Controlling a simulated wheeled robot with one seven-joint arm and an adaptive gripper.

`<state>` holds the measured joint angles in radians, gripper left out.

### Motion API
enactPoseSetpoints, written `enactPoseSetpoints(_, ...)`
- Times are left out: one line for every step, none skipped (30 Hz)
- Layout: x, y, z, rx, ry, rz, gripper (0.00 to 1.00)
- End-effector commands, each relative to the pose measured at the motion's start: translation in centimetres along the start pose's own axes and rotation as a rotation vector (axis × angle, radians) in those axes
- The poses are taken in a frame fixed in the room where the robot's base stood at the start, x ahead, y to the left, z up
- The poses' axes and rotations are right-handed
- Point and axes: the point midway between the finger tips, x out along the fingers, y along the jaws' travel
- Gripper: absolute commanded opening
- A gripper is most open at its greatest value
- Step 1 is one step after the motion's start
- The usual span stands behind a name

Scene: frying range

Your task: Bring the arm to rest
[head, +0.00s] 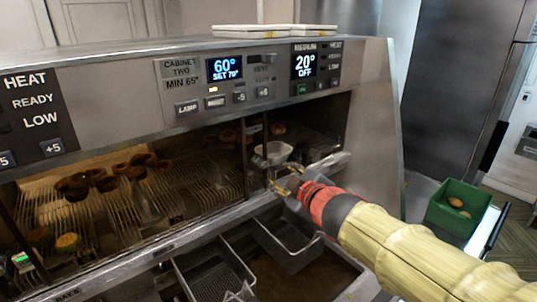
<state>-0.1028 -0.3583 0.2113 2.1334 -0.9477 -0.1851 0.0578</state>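My arm reaches in from the lower right of the head view, in a pale yellow sleeve with a red band near the wrist. My gripper (281,182) is in front of the right part of the heated cabinet (208,110), near its opening. Its two fingers look spread apart, and I see nothing held between them. A small white bowl (273,152) stands just beyond the gripper, inside the cabinet; the gripper appears apart from it. The arm hides part of the fryer's right side.
Fryer baskets (215,270) sit in the well below the gripper. Brown food pieces (90,182) lie on the cabinet's wire rack. White trays (262,31) lie on the cabinet top. A green crate (458,207) with round items stands at the right, by a grey tall unit (450,90).

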Motion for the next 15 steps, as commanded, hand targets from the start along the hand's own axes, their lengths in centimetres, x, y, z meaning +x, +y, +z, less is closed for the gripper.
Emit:
enactPoseSetpoints(0.0, 0.0, 1.2, 0.017, -0.044, 0.004, 0.38)
enactPoseSetpoints(-0.1, -0.1, 2.4, 0.037, -0.082, 0.005, 0.38)
enactPoseSetpoints(-0.3, -0.5, 4.3, 0.07, -0.144, 0.005, 0.38)
enactPoseSetpoints(-0.7, -0.9, 5.8, 0.102, -0.196, 0.005, 0.38)
enactPoseSetpoints(-1.2, -1.2, 7.3, 0.136, -0.25, 0.004, 0.38)
enactPoseSetpoints(-2.3, -1.8, 9.2, 0.188, -0.323, 0.005, 0.38)
enactPoseSetpoints(-3.3, -2.4, 10.7, 0.228, -0.378, 0.003, 0.38)
enactPoseSetpoints(-4.4, -3.1, 12.1, 0.271, -0.432, 0.001, 0.38)
enactPoseSetpoints(-6.1, -4.0, 13.8, 0.328, -0.498, -0.004, 0.38)
enactPoseSetpoints(-7.4, -4.9, 14.9, 0.371, -0.546, -0.01, 0.38)
enactPoseSetpoints(-8.7, -5.8, 15.9, 0.413, -0.592, -0.017, 0.38)
enactPoseSetpoints(-10.5, -7.1, 17.1, 0.47, -0.65, -0.031, 0.38)
enactPoseSetpoints(-11.9, -8.1, 17.8, 0.514, -0.688, -0.04, 0.38)
enactPoseSetpoints(-13.3, -9.3, 18.4, 0.558, -0.727, -0.054, 0.38)
enactPoseSetpoints(-15.2, -10.8, 19.1, 0.616, -0.773, -0.073, 0.38)
